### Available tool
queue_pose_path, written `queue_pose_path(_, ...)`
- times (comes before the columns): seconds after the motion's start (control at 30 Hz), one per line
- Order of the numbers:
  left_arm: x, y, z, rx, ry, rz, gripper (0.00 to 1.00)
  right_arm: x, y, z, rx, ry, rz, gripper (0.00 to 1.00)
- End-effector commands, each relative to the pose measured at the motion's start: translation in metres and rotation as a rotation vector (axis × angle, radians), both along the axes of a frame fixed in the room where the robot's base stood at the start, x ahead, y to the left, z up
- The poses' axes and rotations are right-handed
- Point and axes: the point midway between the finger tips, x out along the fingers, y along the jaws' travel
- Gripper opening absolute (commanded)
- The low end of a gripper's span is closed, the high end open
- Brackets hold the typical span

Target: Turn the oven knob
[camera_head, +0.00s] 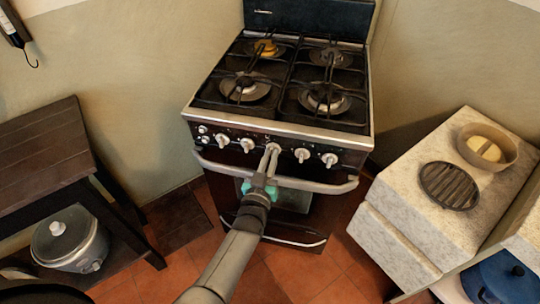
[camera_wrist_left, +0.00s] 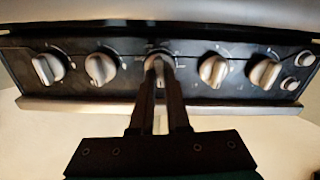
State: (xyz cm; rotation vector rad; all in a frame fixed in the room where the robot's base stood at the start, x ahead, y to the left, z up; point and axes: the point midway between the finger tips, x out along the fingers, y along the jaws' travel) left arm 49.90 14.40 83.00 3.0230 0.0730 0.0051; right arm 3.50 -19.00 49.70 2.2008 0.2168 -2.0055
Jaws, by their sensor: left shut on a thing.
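The black oven (camera_head: 285,135) stands against the wall, with a row of pale knobs across its front panel. My left gripper (camera_head: 272,151) reaches over the oven's handle bar (camera_head: 325,187) to the middle knob of the row. In the left wrist view my left gripper (camera_wrist_left: 158,72) is shut on this middle knob (camera_wrist_left: 158,60), one finger on each side. The fingers hide much of the knob, so its exact angle is hard to tell. Free knobs sit on both sides, such as one (camera_wrist_left: 214,70) to the right and one (camera_wrist_left: 101,68) to the left. My right gripper is out of view.
A stone counter (camera_head: 405,225) with a bowl (camera_head: 505,133) and a dark grill plate (camera_head: 449,186) stands right of the oven. A dark wooden table (camera_head: 40,150) is at left, with a metal pot (camera_head: 70,240) below it. Tiled floor shows between.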

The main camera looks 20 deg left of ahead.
Motion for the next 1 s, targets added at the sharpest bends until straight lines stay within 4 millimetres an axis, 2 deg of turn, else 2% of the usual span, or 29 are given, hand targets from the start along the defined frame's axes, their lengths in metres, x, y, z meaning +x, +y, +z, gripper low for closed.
queue_pose_path(0.3,-0.0001,-0.0011,-0.0004,0.113,0.006,-0.001,0.00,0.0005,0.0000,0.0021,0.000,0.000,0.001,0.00)
queue_pose_path(0.83,-0.0003,-0.0010,-0.0008,0.136,0.008,-0.001,0.00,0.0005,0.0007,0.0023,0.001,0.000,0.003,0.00)
queue_pose_path(0.87,-0.0003,-0.0009,-0.0007,0.136,0.008,-0.001,0.17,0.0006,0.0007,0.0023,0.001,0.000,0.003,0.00)
queue_pose_path(1.0,-0.0003,-0.0008,-0.0006,0.135,0.008,-0.001,0.33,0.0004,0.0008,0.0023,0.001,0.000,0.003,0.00)
